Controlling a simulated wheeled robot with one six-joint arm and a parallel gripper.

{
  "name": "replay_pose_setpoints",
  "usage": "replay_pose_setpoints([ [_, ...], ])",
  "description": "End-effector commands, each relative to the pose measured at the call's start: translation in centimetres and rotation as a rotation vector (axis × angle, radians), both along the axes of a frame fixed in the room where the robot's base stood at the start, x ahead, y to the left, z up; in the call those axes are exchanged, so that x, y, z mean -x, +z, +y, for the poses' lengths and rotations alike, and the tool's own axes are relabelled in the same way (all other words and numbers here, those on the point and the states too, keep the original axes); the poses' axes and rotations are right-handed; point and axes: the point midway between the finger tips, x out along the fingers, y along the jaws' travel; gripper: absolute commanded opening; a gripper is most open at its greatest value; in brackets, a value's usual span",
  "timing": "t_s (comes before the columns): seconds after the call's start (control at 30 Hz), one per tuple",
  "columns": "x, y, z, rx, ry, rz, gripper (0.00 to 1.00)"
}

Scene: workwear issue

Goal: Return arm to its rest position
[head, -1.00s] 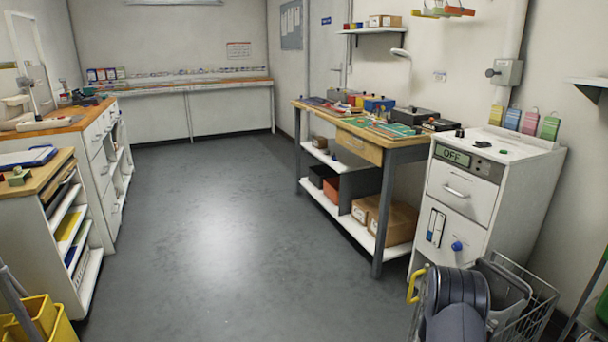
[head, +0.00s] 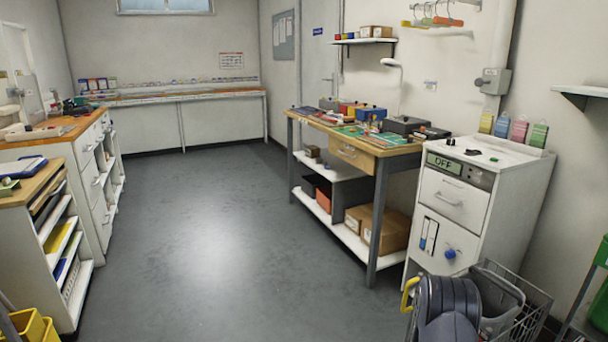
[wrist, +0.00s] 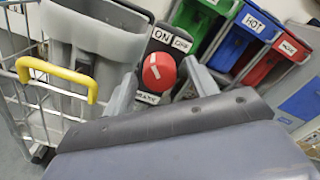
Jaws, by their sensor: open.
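My arm (head: 447,300) shows as a folded dark grey form at the bottom right of the head view, in front of a wire basket. My gripper (wrist: 161,82) shows in the wrist view with its two grey fingers apart and nothing between them. Behind the fingers is a red knob (wrist: 158,72) on a dark panel labelled ON and OFF. The knob appears beyond the fingertips; I cannot tell the gap. In the head view the gripper itself cannot be made out.
A wire basket (head: 532,318) with a yellow handle (wrist: 58,80) stands close to my arm. A white cabinet (head: 455,212) reading OFF and a workbench (head: 352,150) stand on the right. Coloured bins (wrist: 247,42) show in the wrist view. The floor's middle is clear.

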Motion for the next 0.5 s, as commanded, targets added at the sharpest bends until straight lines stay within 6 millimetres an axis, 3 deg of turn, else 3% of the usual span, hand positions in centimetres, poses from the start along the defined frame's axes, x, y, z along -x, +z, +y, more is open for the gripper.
replay_pose_setpoints([
  [0.5,-0.07,0.12,0.04,-0.159,0.0,-0.383,0.55],
])
